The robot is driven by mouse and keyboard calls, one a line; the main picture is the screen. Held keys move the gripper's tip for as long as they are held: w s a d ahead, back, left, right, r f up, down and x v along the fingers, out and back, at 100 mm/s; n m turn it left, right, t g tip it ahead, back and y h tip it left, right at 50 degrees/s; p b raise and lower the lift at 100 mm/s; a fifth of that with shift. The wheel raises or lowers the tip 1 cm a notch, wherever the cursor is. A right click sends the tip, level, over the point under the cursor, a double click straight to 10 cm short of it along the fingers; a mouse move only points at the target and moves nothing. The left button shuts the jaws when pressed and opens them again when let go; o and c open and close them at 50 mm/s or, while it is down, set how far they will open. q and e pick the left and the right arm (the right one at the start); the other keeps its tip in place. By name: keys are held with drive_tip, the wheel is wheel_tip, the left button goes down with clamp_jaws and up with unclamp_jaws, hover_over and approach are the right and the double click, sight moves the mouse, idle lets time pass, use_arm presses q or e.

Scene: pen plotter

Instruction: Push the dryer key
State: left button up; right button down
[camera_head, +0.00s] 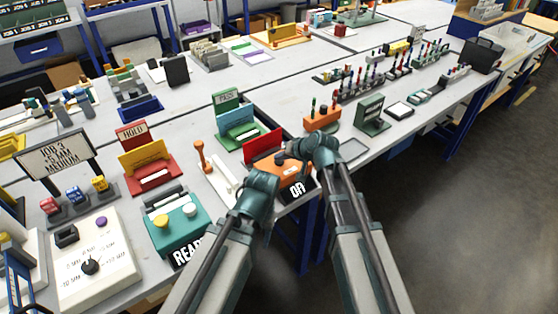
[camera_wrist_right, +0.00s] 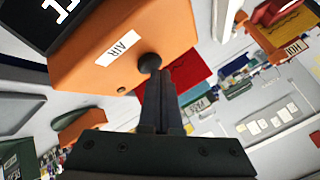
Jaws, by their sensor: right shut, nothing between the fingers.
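The dryer appears to be the orange box (camera_head: 290,172) near the table's front edge, with a dark display on its front. In the right wrist view the orange box (camera_wrist_right: 150,35) carries a white AIR label and a round dark key (camera_wrist_right: 149,63). My right gripper (camera_head: 288,154) is over the box in the head view. Its shut, empty fingers (camera_wrist_right: 155,80) reach to the key; whether they press it I cannot tell. My left gripper (camera_head: 262,186) is low, just left of the box; its fingers do not show clearly.
A red panel (camera_head: 262,145) stands behind the orange box. A teal box (camera_head: 178,232) with yellow and white buttons and a white console (camera_head: 95,260) are to the left. A green stand (camera_head: 372,118) is to the right. Open floor lies right of the table.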

sight(281, 163)
drive_tip(key=shift+f+b, duration=0.35)
drive_tip(key=shift+f, duration=0.05)
drive_tip(key=shift+r, duration=0.1)
drive_tip(key=shift+r+p, duration=0.35)
drive_tip(key=shift+p, duration=0.15)
wheel_tip(281, 163, up, 6)
drive_tip(key=p, duration=0.6)
drive_tip(key=shift+r, duration=0.1)
idle(0.3)
